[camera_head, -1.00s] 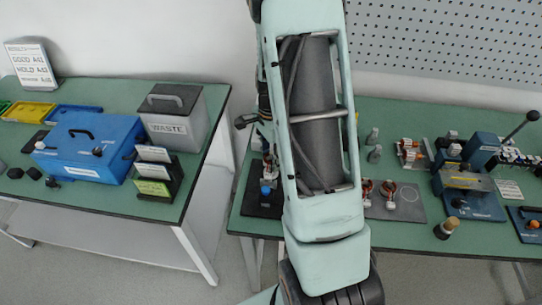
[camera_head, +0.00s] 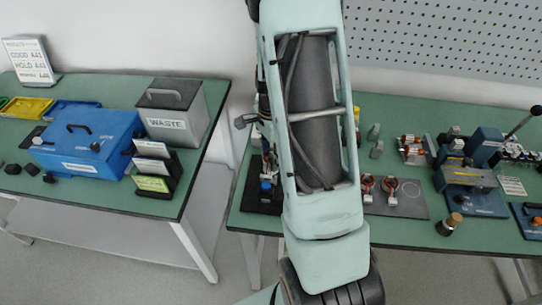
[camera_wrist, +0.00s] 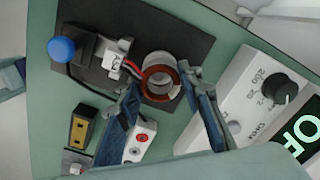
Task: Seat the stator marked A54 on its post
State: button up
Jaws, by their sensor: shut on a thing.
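My gripper (camera_wrist: 163,92) is in the wrist view, its two blue fingers on either side of a ring-shaped stator (camera_wrist: 147,84) with copper-red windings. The fingers are shut on the stator. A pale grey cylinder shows inside the ring; I cannot tell whether it is the stator's core or a post. A white tag (camera_wrist: 113,61) lies to its left by reddish leads; its marking looks like A and digits, too small to read surely. The stator is over a dark mat (camera_wrist: 195,50) with a blue-knobbed fixture (camera_wrist: 62,49). In the head view my arm hides the gripper and stator.
A white meter (camera_wrist: 250,85) with a dial stands close to the right finger. A box with red and black sockets (camera_wrist: 142,140) lies below. In the head view, two coil parts (camera_head: 389,187) sit on a grey mat (camera_head: 410,208); a blue press (camera_head: 475,200) stands further right.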

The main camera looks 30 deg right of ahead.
jog(key=shift+f+b, duration=0.35)
jog(key=shift+f, duration=0.05)
dwell(0.4)
jog(key=o, duration=1.3)
jog(key=shift+o, duration=0.2)
notch_tip(320, 180, up, 12)
